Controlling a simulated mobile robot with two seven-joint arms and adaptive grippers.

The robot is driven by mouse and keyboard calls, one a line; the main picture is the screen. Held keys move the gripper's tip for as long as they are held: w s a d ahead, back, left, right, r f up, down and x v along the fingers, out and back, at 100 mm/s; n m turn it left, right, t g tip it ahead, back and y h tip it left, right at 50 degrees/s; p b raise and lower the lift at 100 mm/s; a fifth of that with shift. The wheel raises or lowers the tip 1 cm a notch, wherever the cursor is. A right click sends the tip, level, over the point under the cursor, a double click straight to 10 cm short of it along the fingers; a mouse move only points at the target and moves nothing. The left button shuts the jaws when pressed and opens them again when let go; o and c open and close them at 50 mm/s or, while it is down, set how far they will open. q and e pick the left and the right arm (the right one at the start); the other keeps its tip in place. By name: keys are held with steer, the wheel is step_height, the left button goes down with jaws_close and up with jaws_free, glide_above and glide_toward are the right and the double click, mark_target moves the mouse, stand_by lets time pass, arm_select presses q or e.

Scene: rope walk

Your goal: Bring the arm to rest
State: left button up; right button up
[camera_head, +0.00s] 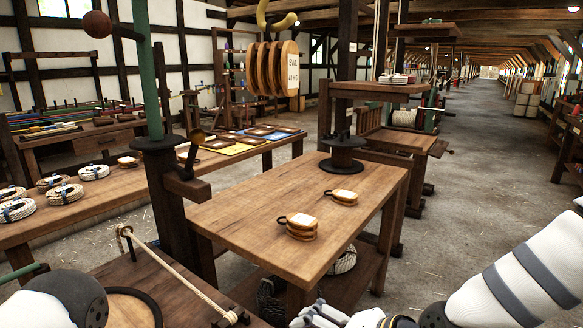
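My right arm (515,275), white with grey bands, comes in from the right and bends down at the bottom edge. Its gripper (320,316) shows only in part at the bottom middle, cut off by the picture edge, below the front of the wooden table. I cannot tell whether it is open or shut. I see nothing held in the part that shows. My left arm (50,298) shows only as a white link and a dark joint in the bottom left corner. The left gripper is out of view.
The wooden table (240,215) carries small block stacks (301,230) and a dark round stand (344,167). A green post (148,80) rises at left. Rope coils (66,194) lie on a bench. A rope (180,275) runs above the lower-left bench. Open floor lies right.

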steer(key=s+d+f+n+g+h, duration=0.2)
steer(key=s+d+f+g, duration=0.15)
steer(key=s+f, duration=0.9)
arm_select(q)
steer(key=shift+w+r+t+p, duration=0.3)
steer(key=shift+w+r+p, duration=0.1)
steer(key=shift+w+r, duration=0.2)
arm_select(e)
steer(key=s+d+f+n+g+h, duration=0.2)
steer(key=s+d, duration=0.4)
steer(key=s, duration=0.6)
steer(key=s+d+f+n+g+h, duration=0.2)
steer(key=s+d, duration=0.5)
steer(key=s, duration=0.5)
steer(key=shift+d+f+n+h, duration=0.2)
steer(key=shift+n+h, duration=0.3)
steer(key=shift+h, duration=0.1)
